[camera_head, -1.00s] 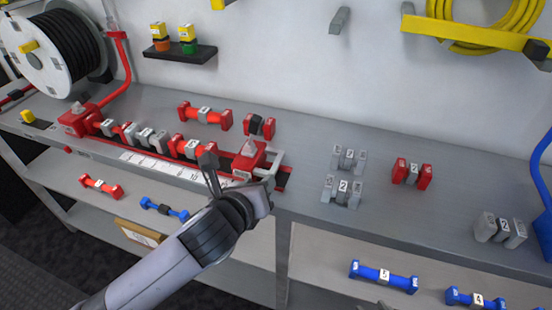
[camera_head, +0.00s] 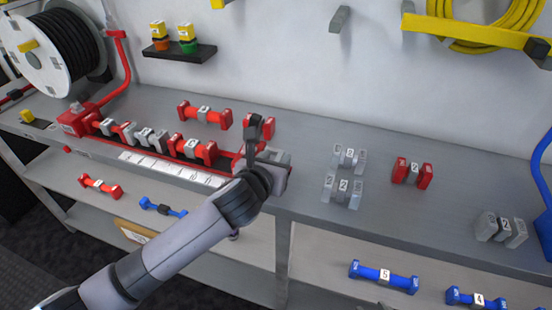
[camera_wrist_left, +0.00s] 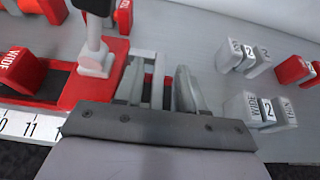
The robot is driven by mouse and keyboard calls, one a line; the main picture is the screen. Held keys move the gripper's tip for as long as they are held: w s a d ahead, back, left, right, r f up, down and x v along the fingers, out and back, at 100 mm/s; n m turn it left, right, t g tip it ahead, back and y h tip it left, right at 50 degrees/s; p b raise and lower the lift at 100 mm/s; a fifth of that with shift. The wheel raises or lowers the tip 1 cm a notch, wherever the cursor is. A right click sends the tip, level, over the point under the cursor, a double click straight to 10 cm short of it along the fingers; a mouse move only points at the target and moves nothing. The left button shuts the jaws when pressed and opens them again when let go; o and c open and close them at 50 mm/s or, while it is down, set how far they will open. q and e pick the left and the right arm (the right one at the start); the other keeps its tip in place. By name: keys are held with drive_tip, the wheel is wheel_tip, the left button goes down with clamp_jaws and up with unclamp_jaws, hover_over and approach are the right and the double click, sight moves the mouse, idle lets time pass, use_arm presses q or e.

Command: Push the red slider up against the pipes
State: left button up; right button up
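The red slider (camera_head: 238,163) sits at the right end of the red rail, mostly hidden behind my left gripper in the head view. In the left wrist view the slider (camera_wrist_left: 78,90) shows at left, with a grey upright part on top. A row of pipes with red and grey ends (camera_head: 150,137) lies in the rail to its left. A dark gap lies between the slider and the nearest red pipe end (camera_wrist_left: 20,70). My left gripper (camera_wrist_left: 160,80) is open, its fingers apart, with the slider's grey handle bar (camera_wrist_left: 157,85) between them. My right gripper is out of view.
A white number scale (camera_head: 172,168) runs along the front of the rail. Loose red and grey connectors stand behind the rail and to the right (camera_head: 345,190). A hose reel (camera_head: 62,45) stands at the far left. A lower shelf holds blue and red pieces.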

use_arm(q)
drive_tip(key=shift+w+d+f, duration=0.2)
drive_tip(key=shift+w, duration=0.25)
drive_tip(key=shift+c, duration=0.3)
clamp_jaws()
drive_tip(key=shift+w+a, duration=0.1)
